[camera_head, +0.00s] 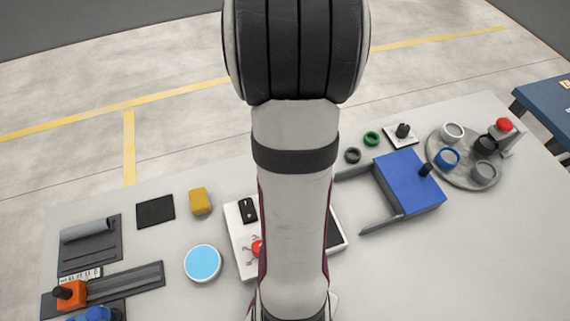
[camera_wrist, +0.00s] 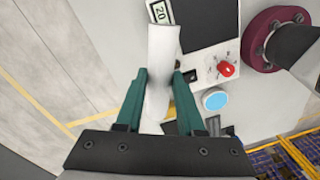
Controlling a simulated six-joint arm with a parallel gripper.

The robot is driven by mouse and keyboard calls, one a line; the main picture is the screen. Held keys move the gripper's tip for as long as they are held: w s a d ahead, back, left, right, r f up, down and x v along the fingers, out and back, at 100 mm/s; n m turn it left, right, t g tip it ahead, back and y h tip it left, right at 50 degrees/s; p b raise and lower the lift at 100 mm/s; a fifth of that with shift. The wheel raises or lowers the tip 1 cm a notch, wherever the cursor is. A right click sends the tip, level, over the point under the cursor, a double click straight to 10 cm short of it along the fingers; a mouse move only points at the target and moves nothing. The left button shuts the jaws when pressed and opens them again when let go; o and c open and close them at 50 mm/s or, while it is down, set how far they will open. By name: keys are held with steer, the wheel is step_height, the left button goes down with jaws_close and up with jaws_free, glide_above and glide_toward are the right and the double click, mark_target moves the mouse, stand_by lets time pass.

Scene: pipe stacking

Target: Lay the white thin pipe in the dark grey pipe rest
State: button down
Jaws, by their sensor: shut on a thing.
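The white thin pipe (camera_wrist: 163,48) is between the two green fingers of my gripper (camera_wrist: 160,76) in the wrist view. The gripper is shut on it, and the pipe runs lengthwise between the fingers, up past their tips. Neither gripper nor pipe shows in the head view, where my arm fills the middle. At the left of the table, a dark grey holder (camera_head: 92,252) has a grey rounded piece along its back. A long dark grey grooved bar (camera_head: 135,283) lies in front of it. I cannot tell for certain which of these is the pipe rest.
An orange block with a knob (camera_head: 70,294) stands at the bar's left end, a blue piece (camera_head: 96,315) before it. A black square (camera_head: 155,211), yellow block (camera_head: 200,201) and light-blue disc (camera_head: 202,263) lie nearby. A blue box (camera_head: 410,182) and round tray (camera_head: 465,178) are right.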

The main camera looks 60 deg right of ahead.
steer(key=s+d+f+n, duration=0.15)
steer(key=s+f, duration=0.25)
steer(key=s, duration=0.8)
steer(key=n+g, duration=0.1)
steer(key=n, duration=0.2)
glide_above(383, 252)
step_height(383, 252, down, 5)
steer(key=f, duration=0.7)
steer(key=shift+w+d+f, duration=0.2)
steer(key=shift+d+f, duration=0.05)
steer(key=shift+f, duration=0.15)
steer(key=shift+f, duration=0.15)
steer(key=c, duration=0.5)
jaws_free()
